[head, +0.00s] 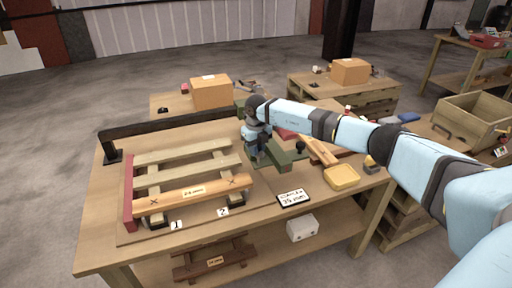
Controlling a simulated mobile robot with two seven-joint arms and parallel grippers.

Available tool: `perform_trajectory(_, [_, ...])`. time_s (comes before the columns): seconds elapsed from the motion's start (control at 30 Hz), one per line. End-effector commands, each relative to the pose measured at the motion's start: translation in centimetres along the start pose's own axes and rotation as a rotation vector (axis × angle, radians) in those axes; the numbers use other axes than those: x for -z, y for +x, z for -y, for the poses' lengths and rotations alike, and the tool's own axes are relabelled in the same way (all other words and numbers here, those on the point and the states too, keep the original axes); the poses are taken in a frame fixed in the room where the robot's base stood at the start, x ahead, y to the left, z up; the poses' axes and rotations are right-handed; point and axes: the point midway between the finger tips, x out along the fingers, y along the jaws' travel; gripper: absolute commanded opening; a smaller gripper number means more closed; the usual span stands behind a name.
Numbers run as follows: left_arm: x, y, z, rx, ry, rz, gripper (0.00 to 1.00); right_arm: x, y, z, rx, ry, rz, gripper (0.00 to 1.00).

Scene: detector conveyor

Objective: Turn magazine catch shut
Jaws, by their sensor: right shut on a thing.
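My right gripper (256,158) points down at the back right of the workbench, at a green metal fixture (290,167). Its jaws are shut on a small part there, which the gripper itself hides. I cannot make out the magazine catch or its angle. A black knob (300,147) stands on the right part of the green fixture, apart from the gripper. A wooden rack of slats (190,190) with a red end bar lies on a board to the left. My left gripper is not in view.
A black rail (175,125) runs along the bench's back edge. Cardboard boxes (211,92) stand behind. My right arm crosses above the bench's right side.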

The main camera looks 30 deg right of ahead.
Motion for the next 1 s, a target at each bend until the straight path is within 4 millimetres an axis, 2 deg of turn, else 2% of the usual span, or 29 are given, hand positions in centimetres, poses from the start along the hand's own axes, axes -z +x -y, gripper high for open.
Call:
perform_trajectory(0.4, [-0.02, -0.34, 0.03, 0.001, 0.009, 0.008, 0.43, 0.01, -0.11, 0.25, 0.000, 0.199, 0.000, 0.00])
perform_trajectory(0.97, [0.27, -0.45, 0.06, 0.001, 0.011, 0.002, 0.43, -0.01, -0.07, 0.28, 0.000, 0.231, 0.001, 0.00])
perform_trajectory(1.0, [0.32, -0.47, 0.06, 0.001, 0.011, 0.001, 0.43, -0.01, -0.07, 0.28, 0.000, 0.231, 0.001, 0.21])
